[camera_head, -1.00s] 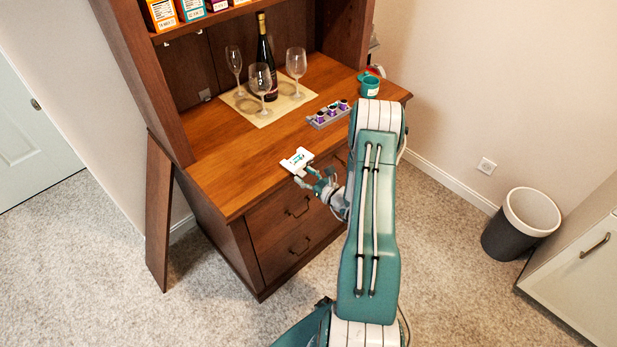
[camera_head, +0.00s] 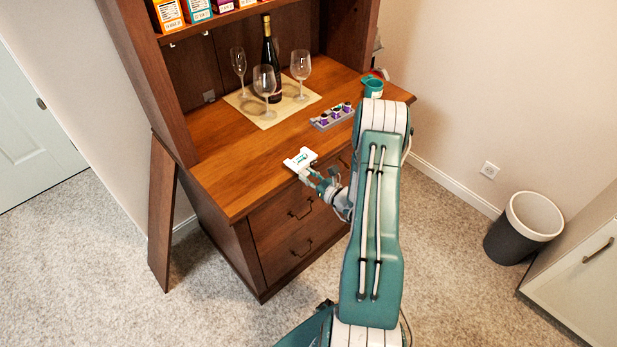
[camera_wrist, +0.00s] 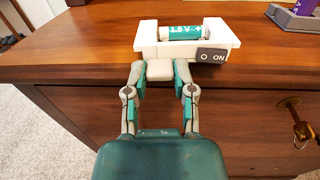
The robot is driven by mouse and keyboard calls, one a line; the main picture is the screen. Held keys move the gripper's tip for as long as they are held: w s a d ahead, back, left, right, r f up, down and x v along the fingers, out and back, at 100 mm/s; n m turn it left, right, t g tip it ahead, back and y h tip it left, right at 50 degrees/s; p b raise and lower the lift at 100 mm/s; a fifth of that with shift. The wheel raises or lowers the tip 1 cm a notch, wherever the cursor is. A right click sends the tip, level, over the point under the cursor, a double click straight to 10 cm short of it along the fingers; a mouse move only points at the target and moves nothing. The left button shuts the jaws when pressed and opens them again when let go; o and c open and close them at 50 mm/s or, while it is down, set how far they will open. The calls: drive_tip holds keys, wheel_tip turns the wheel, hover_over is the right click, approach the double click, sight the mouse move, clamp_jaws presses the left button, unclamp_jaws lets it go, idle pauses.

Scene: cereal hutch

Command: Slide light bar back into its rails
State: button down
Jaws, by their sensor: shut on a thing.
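The light bar (camera_wrist: 148,36) is a white block with a teal-and-white battery (camera_wrist: 185,32) in its open top and a dark ON switch (camera_wrist: 212,55). In the head view, the light bar (camera_head: 300,160) is at the front edge of the hutch counter. My gripper (camera_wrist: 160,75) is shut on a pale tab at the light bar's near side. In the head view, my gripper (camera_head: 311,175) is just in front of the counter edge. I cannot tell whether the bar touches the counter. Small light clips (camera_head: 172,44) show under the shelf above; the rails are not clear.
A bottle (camera_head: 270,60) and several glasses (camera_head: 265,85) stand on a beige mat (camera_head: 243,106) at the back of the counter. A grey tray with purple pods (camera_head: 332,116) and a teal mug (camera_head: 373,87) are at right. Boxes (camera_head: 198,10) fill the shelf. The counter's left front is clear.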

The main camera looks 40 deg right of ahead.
drive_tip(key=shift+r, duration=1.55)
idle(0.4)
